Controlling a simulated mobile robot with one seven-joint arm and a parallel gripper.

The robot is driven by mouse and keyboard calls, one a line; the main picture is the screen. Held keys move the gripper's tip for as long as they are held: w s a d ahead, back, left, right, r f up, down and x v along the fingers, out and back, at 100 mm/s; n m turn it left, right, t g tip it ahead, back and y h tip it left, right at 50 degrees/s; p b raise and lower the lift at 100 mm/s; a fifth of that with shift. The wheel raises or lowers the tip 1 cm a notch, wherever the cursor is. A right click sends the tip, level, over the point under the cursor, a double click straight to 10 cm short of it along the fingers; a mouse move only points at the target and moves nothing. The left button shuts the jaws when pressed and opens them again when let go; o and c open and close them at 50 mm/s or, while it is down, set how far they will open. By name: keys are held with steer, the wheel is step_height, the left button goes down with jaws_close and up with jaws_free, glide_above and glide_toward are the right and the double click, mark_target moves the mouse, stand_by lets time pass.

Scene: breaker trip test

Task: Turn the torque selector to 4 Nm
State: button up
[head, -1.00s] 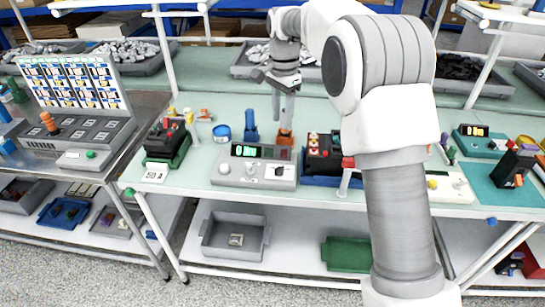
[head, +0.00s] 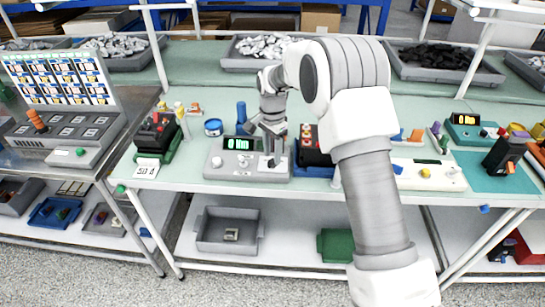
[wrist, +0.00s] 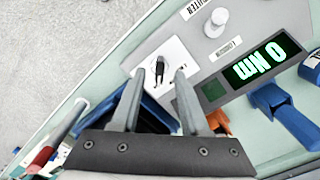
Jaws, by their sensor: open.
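The grey torque unit (head: 222,172) stands at the front of the bench; its green display (head: 238,143) reads 0 Nm. The display also shows in the wrist view (wrist: 262,60), upside down. The torque selector (wrist: 160,69), a small dark knob, sits on a white plate (wrist: 178,48) with marks too small to read. My gripper (head: 270,158) is over this plate in the head view and partly hides the selector. In the wrist view my gripper (wrist: 160,74) is open, with one finger on each side of the knob. I cannot tell whether they touch it.
A white round knob (wrist: 215,22) is on the same unit. A blue upright tool (head: 241,112) stands behind it, and a black-and-red device (head: 312,148) is close on its right. A black-and-green breaker (head: 157,135) stands to the left. Clear bench lies between breaker and unit.

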steer(key=shift+f, duration=0.85)
jaws_close()
